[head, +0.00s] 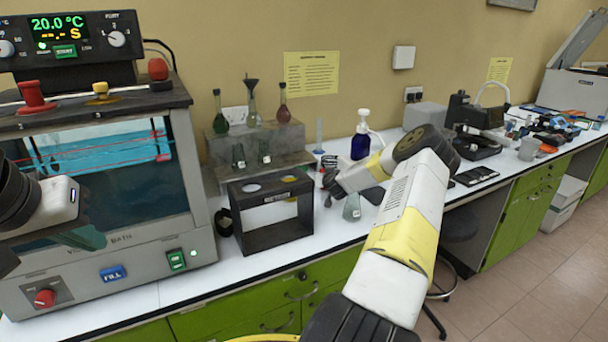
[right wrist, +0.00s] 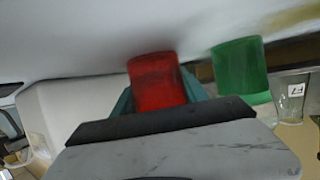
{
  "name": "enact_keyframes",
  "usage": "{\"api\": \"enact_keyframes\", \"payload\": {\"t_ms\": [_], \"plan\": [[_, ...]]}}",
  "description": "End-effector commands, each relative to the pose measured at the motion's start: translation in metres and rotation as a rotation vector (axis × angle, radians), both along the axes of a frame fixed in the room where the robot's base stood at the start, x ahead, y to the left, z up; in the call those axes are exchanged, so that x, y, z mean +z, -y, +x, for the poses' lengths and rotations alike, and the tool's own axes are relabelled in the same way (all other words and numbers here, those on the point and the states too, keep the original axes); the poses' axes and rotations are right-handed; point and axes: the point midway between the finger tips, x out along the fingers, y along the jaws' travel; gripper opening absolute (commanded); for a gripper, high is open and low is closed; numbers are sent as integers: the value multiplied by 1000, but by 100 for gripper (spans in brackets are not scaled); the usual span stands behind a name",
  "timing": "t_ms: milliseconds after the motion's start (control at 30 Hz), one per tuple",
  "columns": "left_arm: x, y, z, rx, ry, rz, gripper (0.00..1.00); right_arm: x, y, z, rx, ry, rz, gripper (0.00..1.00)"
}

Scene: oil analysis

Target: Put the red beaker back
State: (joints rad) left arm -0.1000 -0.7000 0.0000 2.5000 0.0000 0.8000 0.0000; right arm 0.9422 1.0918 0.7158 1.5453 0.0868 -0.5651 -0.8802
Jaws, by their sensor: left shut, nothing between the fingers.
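The red beaker (right wrist: 156,82) shows in the right wrist view, between the teal fingers of my right gripper (right wrist: 160,92), which is shut on it. Its near end is hidden behind the gripper body. A green beaker (right wrist: 241,68) is close by on its right, apart from it. I cannot make out the red beaker in the head view, where my right arm covers part of the counter. My left gripper (head: 84,238) is at the left in the head view, in front of the water bath. It is shut and empty, its teal fingers partly hard to see.
The water bath (head: 205,225) fills the left. A black open frame (head: 245,237) stands on the counter, with a flask rack (head: 215,150) behind it. A glass flask (head: 352,208) and a blue bottle (head: 360,146) are near my right arm. A clear labelled glass (right wrist: 291,100) is beside the green beaker.

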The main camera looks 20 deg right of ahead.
Motion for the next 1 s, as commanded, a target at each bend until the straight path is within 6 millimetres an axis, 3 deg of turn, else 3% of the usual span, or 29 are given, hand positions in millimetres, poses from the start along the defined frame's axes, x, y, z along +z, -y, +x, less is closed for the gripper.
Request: {"api": "enact_keyframes", "payload": {"t_ms": [33,100,133,467,1000], "plan": [[0,0,0,0,0,0,0,0,0,0,0,0,0,60],[0,0,0,0,0,0,0,0,0,0,0,0,0,74],[0,0,0,0,0,0,0,0,0,0,0,0,0,76],[0,0,0,0,0,0,0,1,-1,-2,0,-1,-1,76],[0,0,0,0,0,0,0,28,-21,-66,1,-2,-1,76]]}}
